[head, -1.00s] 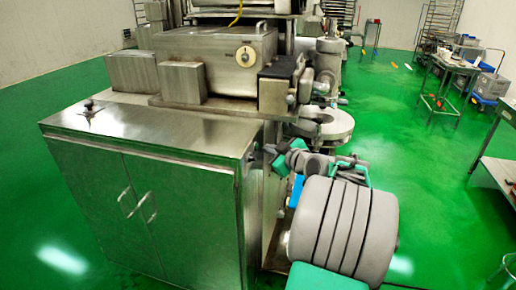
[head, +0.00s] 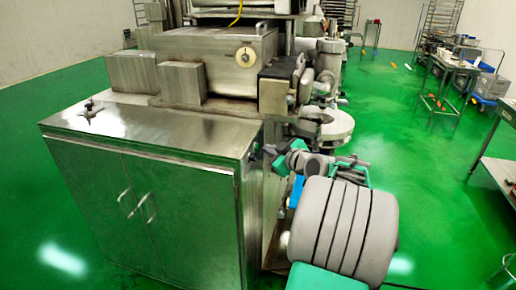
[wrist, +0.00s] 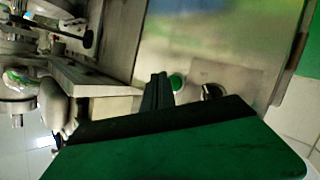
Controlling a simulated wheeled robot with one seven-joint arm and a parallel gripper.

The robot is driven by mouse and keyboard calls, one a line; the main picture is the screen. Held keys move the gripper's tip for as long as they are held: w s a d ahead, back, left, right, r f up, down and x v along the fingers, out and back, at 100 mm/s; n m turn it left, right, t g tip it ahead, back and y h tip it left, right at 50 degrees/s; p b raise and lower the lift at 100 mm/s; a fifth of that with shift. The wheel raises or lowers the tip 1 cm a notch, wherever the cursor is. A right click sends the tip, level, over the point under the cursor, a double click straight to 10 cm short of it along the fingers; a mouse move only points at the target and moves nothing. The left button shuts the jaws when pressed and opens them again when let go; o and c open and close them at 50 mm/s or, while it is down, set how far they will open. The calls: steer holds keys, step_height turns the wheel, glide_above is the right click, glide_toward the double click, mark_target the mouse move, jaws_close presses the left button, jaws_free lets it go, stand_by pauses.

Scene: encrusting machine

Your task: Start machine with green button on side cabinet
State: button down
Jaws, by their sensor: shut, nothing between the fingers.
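The side cabinet (head: 170,139) is a steel box with double doors on the left of the head view. In the wrist view its steel panel (wrist: 225,45) carries a round green button (wrist: 176,83) with a pale ring and a dark knob (wrist: 212,92) to its right. My gripper (wrist: 161,80) is shut and empty, its dark fingertips just left of the green button in the picture. I cannot tell whether they touch the panel. In the head view my gripper (head: 257,157) is at the cabinet's right side, and the button is hidden.
The encrusting machine (head: 222,60) stands behind the cabinet, with a round steel plate (head: 330,124) at its right. A table (head: 445,66) and carts stand at the far right. Green floor (head: 400,150) lies open between them.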

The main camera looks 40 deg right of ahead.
steer(key=shift+w+a+f, duration=0.1)
stand_by(0.7)
steer(key=shift+w+a+b, duration=0.2)
steer(key=shift+w+b, duration=0.05)
steer(key=shift+b, duration=0.25)
